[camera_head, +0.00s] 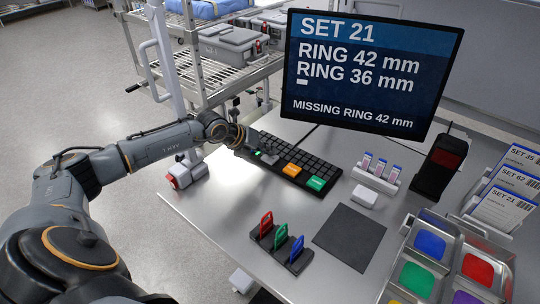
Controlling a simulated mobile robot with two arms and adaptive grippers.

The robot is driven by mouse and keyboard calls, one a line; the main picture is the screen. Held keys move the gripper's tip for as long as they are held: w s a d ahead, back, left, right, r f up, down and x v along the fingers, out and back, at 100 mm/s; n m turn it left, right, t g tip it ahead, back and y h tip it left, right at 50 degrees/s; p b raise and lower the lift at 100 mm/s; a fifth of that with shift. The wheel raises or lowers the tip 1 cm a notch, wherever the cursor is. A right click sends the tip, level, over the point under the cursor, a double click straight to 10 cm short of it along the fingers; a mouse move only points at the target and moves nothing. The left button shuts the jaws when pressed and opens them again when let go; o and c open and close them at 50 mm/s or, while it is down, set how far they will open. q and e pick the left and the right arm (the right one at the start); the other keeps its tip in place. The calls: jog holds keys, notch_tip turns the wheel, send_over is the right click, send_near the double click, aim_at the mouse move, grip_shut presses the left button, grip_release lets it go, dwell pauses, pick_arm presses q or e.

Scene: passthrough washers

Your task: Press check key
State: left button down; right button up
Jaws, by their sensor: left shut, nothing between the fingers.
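A black keyboard (306,165) lies on the metal table below the monitor. It has a large orange key (292,169) and a large green key (316,183) near its front edge; their small labels are too small to read. My left gripper (267,157) is shut and empty at the left end of the keyboard, left of the orange key. It hides part of the keys there, and I cannot tell whether it touches them. My right gripper is not in view.
The monitor (372,70) reads SET 21, RING 42 mm, RING 36 mm, MISSING RING 42 mm. A rack with coloured tags (279,245), a dark mat (349,237), a scanner (438,165) and trays (420,255) share the table. A wire shelf (200,75) stands behind my left arm.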

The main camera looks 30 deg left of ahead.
aim_at(267, 158)
pick_arm(q)
jog(key=shift+r, duration=0.45)
jog(key=shift+r, duration=0.1)
notch_tip(267, 158, up, 5)
jog(key=p, duration=0.3)
jog(key=shift+p, duration=0.4)
jog(key=shift+f, duration=0.2)
dwell(0.3)
